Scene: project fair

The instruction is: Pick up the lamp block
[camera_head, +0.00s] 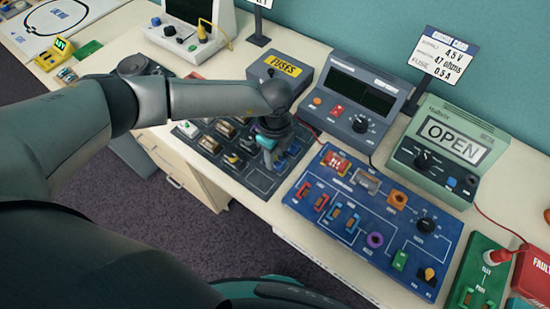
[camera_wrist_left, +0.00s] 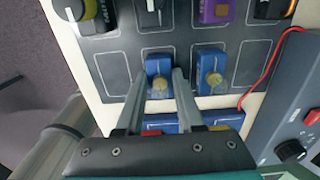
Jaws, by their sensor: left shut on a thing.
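A small blue block with a brass-coloured round top, which looks like the lamp block (camera_wrist_left: 160,66), sits between the fingers of my left gripper (camera_wrist_left: 160,80) in the left wrist view. The fingers are shut on its sides. It appears in or just above its outlined slot in the dark parts tray (camera_wrist_left: 110,65); I cannot tell if it is lifted. A similar blue block (camera_wrist_left: 211,74) sits in the slot to its right. In the head view my left gripper (camera_head: 268,160) reaches down over the tray (camera_head: 258,182), hiding the held block. My right gripper is out of view.
A blue circuit board (camera_head: 330,235) with several parts lies right of the tray. A fuses box (camera_head: 302,70), a grey meter unit (camera_head: 340,85) and a green unit reading OPEN (camera_head: 440,165) stand behind. A red wire (camera_wrist_left: 262,72) runs beside the tray.

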